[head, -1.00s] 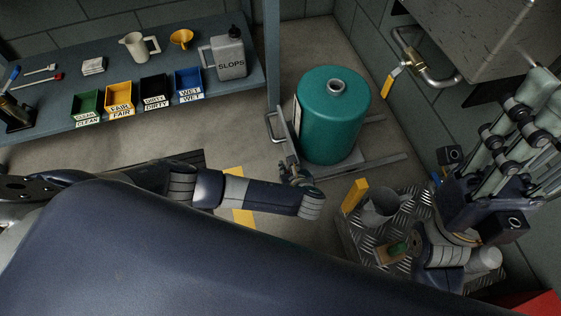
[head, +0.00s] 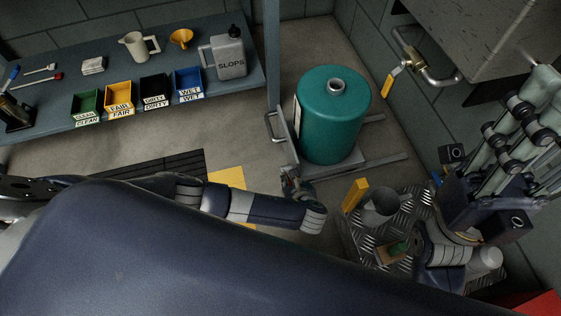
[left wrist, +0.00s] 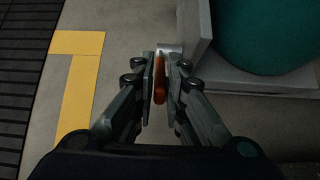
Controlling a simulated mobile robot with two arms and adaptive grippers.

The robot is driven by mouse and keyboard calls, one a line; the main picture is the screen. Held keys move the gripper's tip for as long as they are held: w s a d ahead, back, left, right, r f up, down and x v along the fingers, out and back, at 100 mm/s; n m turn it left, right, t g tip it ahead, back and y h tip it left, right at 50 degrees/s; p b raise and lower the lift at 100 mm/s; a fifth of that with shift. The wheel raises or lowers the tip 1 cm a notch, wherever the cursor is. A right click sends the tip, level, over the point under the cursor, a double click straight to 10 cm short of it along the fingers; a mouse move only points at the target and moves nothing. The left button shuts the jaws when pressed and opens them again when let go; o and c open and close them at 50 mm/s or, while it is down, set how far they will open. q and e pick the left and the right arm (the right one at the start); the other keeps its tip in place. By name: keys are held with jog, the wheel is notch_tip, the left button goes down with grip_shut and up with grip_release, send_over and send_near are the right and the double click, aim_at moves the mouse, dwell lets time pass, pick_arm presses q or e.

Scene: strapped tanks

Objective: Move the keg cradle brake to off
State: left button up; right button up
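The teal keg (head: 334,115) stands upright on a grey metal cradle (head: 374,164) on the floor, with a rail handle at its left. My left gripper (head: 291,186) is low at the cradle's near left corner, small and partly hidden in the head view. In the left wrist view its narrowed fingers (left wrist: 161,75) enclose an orange-red brake lever (left wrist: 160,88), one pad on each side, seemingly touching. The lever's pivot end is by a light metal piece beside the cradle (left wrist: 250,80). My right gripper (head: 525,125) is raised at the right; its fingertips are unclear.
A shelf at left holds coloured bins (head: 120,97), a pitcher (head: 136,47) and a slops can (head: 229,55). A tread-plate surface (head: 357,240) with a metal cup (head: 381,207) is close at right. A wall pipe with a yellow-handled valve (head: 390,83) is behind.

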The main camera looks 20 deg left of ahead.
pick_arm(q)
jog(key=o, duration=0.3)
jog(key=shift+w, duration=0.1)
